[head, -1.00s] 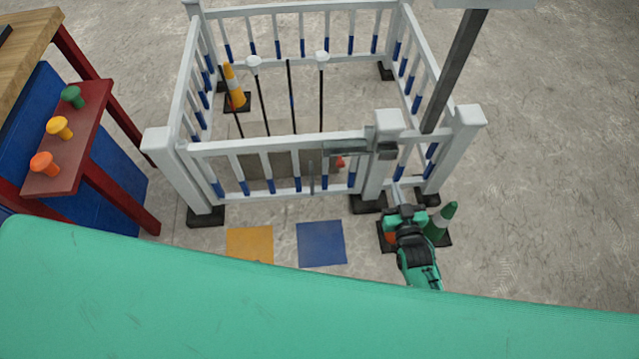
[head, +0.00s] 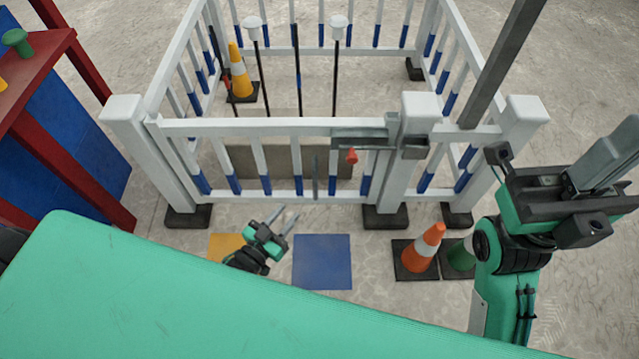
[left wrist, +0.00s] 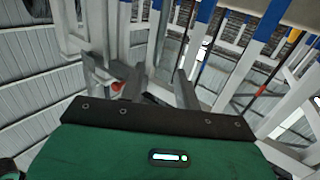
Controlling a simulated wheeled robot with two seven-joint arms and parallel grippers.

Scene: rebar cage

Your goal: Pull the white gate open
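The white gate (head: 230,128), with white and blue bars, stands closed in line with the front posts. A grey latch bar (head: 365,140) spans its right end and the post, with a red knob (head: 352,156) below. A grey upright handle (head: 316,175) is on the gate's front. My left gripper (head: 286,217) is open and empty, low in front of the gate and left of the handle, apart from it. The left wrist view shows its two spread fingers (left wrist: 140,85), with the red knob (left wrist: 117,87) beyond them. My right gripper (head: 605,165) is raised at right; its finger gap is unclear.
An orange cone (head: 424,247) and a green cone (head: 461,254) stand before the right post (head: 418,150). Yellow (head: 225,246) and blue (head: 322,262) floor squares lie before the gate. A red-legged bench (head: 60,140) is at left. An orange-yellow cone (head: 239,70) stands inside the pen.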

